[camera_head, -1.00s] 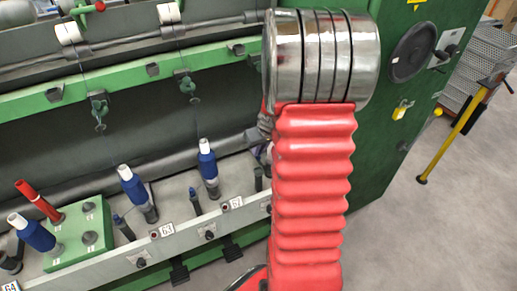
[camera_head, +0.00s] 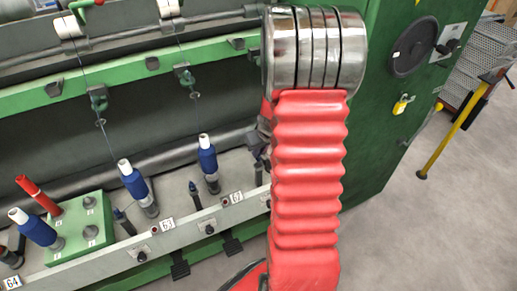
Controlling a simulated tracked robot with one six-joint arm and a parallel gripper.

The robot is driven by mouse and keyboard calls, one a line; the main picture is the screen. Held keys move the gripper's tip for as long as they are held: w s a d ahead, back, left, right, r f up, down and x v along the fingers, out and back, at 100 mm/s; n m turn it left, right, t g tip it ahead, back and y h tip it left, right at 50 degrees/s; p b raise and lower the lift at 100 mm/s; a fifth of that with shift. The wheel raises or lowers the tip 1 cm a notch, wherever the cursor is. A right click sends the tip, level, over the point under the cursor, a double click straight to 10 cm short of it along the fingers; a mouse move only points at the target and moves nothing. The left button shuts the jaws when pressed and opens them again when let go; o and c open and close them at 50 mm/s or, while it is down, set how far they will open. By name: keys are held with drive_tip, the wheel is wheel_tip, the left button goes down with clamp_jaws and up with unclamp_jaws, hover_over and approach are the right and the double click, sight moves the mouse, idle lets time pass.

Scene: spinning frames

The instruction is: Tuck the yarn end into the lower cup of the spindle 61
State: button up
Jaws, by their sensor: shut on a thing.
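My red ribbed arm with its steel rings covers the middle right of the view. My gripper is not visible; the arm hides the area behind it. Spindle 61 and its lower cup cannot be made out, and no yarn end shows. A dark spindle part (camera_head: 258,168) shows just left of the arm, partly hidden. Blue bobbins with white tops stand on the rail, one (camera_head: 134,182) near the label that seems to read 63 (camera_head: 167,223) and one (camera_head: 208,158) near the label that seems to read 62 (camera_head: 236,197).
A green block (camera_head: 78,235) with pegs and a red tube (camera_head: 38,196) sits at left on the spindle rail (camera_head: 190,230). Thread guides (camera_head: 98,103) hang below the green beam (camera_head: 120,82). The green end cabinet (camera_head: 385,120) stands right of my arm. Open floor (camera_head: 440,235) lies beyond.

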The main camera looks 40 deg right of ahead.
sight(259, 157)
drive_tip(key=shift+f, duration=1.7)
drive_tip(key=o, duration=0.8)
drive_tip(key=shift+v, duration=6.85)
drive_tip(key=shift+s, duration=0.1)
